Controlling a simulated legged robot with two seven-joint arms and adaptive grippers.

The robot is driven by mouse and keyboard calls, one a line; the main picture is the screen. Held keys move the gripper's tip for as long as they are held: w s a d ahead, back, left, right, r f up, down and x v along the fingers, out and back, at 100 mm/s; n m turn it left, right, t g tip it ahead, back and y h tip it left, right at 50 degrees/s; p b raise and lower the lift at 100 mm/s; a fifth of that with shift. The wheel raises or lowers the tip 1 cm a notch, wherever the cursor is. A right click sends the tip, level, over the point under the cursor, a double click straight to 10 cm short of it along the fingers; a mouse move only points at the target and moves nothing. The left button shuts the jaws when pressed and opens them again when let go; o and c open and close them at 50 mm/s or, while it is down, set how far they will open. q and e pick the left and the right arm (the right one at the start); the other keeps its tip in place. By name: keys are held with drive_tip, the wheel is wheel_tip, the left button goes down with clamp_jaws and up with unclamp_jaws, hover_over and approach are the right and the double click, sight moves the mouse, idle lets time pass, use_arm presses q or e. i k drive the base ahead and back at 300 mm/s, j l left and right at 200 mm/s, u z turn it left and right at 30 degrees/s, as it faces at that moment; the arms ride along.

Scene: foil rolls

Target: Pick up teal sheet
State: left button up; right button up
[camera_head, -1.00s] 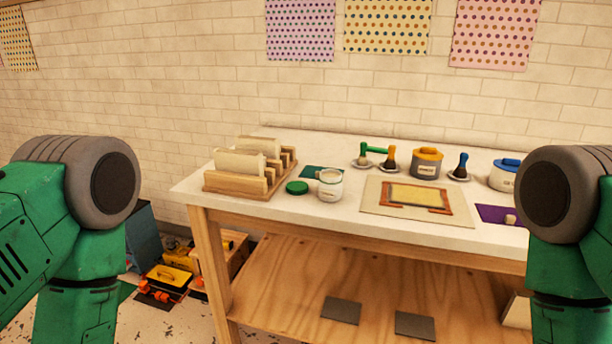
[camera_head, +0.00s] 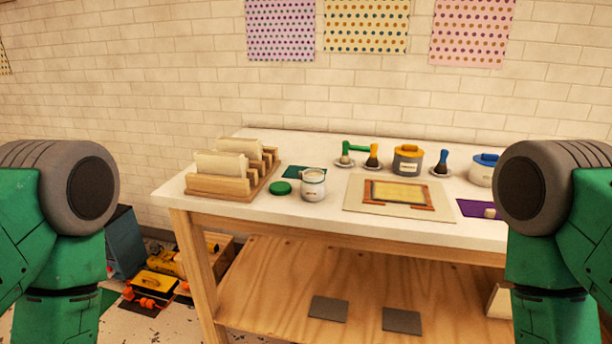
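A teal sheet (camera_head: 296,172) lies flat on the white worktable, behind a white jar (camera_head: 312,185) and a round green lid (camera_head: 280,188). The jar covers part of its right side. My two green arms stand at the left and right edges of the view, short of the table. Neither gripper shows in the picture, so I cannot see whether they hold anything.
A wooden rack with rolls (camera_head: 230,182) stands at the table's left end. A framed board (camera_head: 358,208), a brush (camera_head: 373,157), a yellow-lidded pot (camera_head: 407,160) and a purple sheet (camera_head: 470,208) lie to the right. Crates and tools (camera_head: 155,284) sit on the floor at left.

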sight(293, 171)
drive_tip(key=z, duration=0.35)
drive_tip(key=j+z, duration=0.4)
drive_tip(key=i+j+z, duration=0.1)
drive_tip(key=z, duration=0.25)
drive_tip(key=j+z, duration=0.65)
drive_tip(key=z, duration=0.15)
drive_tip(key=k, duration=0.05)
